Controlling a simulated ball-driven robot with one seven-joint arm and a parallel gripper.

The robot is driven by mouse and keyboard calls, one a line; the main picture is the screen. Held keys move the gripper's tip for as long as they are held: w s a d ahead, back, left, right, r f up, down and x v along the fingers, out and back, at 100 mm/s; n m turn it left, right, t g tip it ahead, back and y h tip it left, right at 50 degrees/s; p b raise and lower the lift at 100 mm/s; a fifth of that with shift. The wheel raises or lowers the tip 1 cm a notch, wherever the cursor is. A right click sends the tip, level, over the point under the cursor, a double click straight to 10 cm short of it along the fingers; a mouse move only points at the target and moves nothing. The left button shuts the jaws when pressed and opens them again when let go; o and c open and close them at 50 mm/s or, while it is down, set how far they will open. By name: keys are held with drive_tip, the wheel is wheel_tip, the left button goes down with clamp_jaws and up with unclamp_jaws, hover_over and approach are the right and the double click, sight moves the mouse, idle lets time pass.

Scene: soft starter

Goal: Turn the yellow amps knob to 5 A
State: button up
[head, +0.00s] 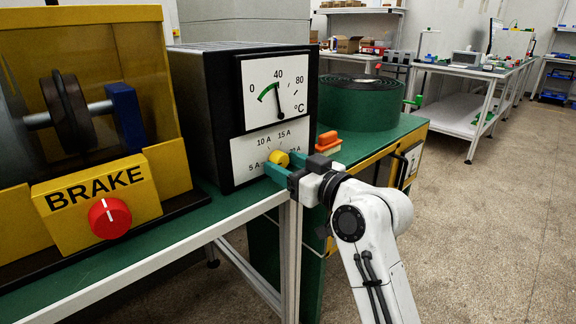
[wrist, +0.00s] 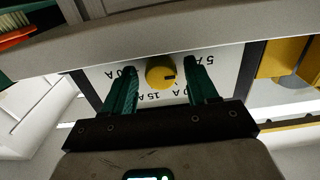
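The yellow amps knob (head: 279,158) sits on the lower white dial plate (head: 243,160) of a black box, partly hidden by my gripper (head: 281,168). In the wrist view, the knob (wrist: 158,70) lies between the two green fingers of my gripper (wrist: 160,68). The gripper is open, with a visible gap on each side of the knob. The wrist view shows the scale upside down, with 5 A at the right and 10 A and 15 A below the knob. A dark mark on the knob points right and slightly down, roughly between 5 A and 10 A.
Above the amps dial is a °C gauge (head: 277,88), its needle near 40. A yellow BRAKE housing (head: 98,190) with a red knob (head: 109,218) stands left. A green roll (head: 361,102) and an orange-topped brush (head: 328,141) are right of the box on the green bench.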

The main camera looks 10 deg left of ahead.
drive_tip(key=shift+o, duration=0.3)
drive_tip(key=shift+r, duration=0.1)
drive_tip(key=shift+s+d, duration=0.3)
drive_tip(key=shift+d, duration=0.15)
drive_tip(key=p+v, duration=0.1)
drive_tip(key=v, duration=0.8)
drive_tip(key=shift+s+d+p, duration=0.25)
drive_tip(key=shift+d+p, duration=0.05)
drive_tip(key=shift+p, duration=0.1)
